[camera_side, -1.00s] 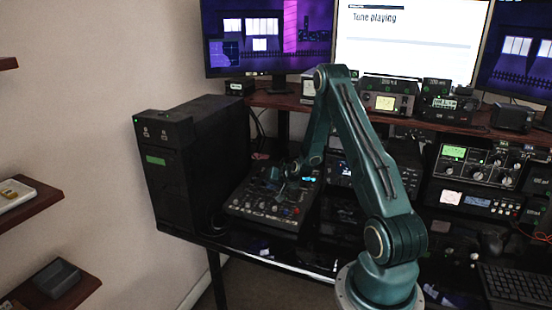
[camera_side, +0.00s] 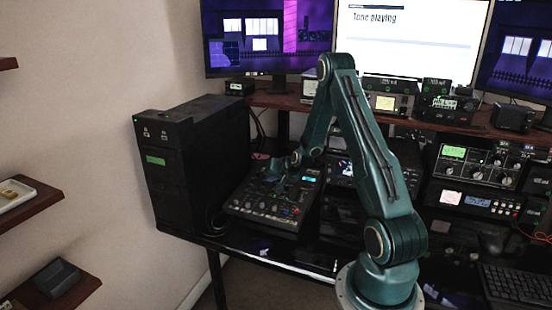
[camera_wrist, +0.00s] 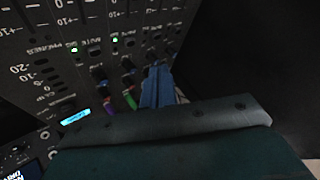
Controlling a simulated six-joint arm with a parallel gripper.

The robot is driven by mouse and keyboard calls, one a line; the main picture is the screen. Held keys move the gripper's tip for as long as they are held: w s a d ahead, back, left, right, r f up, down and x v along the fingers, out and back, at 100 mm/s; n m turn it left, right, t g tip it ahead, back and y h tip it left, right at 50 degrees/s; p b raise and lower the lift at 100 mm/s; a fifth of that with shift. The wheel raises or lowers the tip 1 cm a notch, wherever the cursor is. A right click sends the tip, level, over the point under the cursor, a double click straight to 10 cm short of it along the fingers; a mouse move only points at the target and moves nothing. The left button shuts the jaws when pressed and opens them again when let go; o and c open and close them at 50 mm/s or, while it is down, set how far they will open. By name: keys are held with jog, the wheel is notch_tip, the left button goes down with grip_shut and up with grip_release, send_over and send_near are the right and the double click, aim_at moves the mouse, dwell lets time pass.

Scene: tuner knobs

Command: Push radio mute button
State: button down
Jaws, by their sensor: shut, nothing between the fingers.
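A black mixer panel (camera_side: 268,207) with rows of knobs lies on the desk beside a black tower case. My gripper (camera_side: 276,172) is over the panel's back left part. In the wrist view the blue fingers of my gripper (camera_wrist: 158,86) are closed together and point at the panel (camera_wrist: 50,70), close to a row of small knobs. I cannot tell whether the tips touch it. Two small green lights show there, one left (camera_wrist: 74,49) and one right (camera_wrist: 115,40). Labels between them are small and partly blurred. I cannot tell which button is the radio mute; my fingers hide part of the panel.
The tower case (camera_side: 195,165) stands close to the left of the mixer. A monitor (camera_side: 410,40) behind reads "Tone playing". Radio units (camera_side: 480,165) fill the right side, and a keyboard (camera_side: 515,285) lies at the front right. Wall shelves (camera_side: 30,207) are at far left.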

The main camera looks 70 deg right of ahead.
jog(key=shift+a+r, duration=0.15)
jog(key=shift+r, duration=1.3)
jog(key=a+r+n+y, duration=0.2)
jog(key=a+r+n, duration=0.2)
jog(key=a+r, duration=0.6)
jog(key=a+r+n+y, duration=0.1)
jog(key=a+r+n, duration=0.2)
jog(key=a+r, duration=0.75)
jog(key=s+a+r+n+g+y, duration=0.1)
jog(key=s+a+n, duration=0.5)
jog(key=s+a, duration=1.2)
jog(key=s+r+g, duration=0.1)
jog(key=s+r, duration=0.1)
jog(key=s, duration=0.2)
jog(key=shift+g+y, duration=0.3)
jog(key=shift+g, duration=0.1)
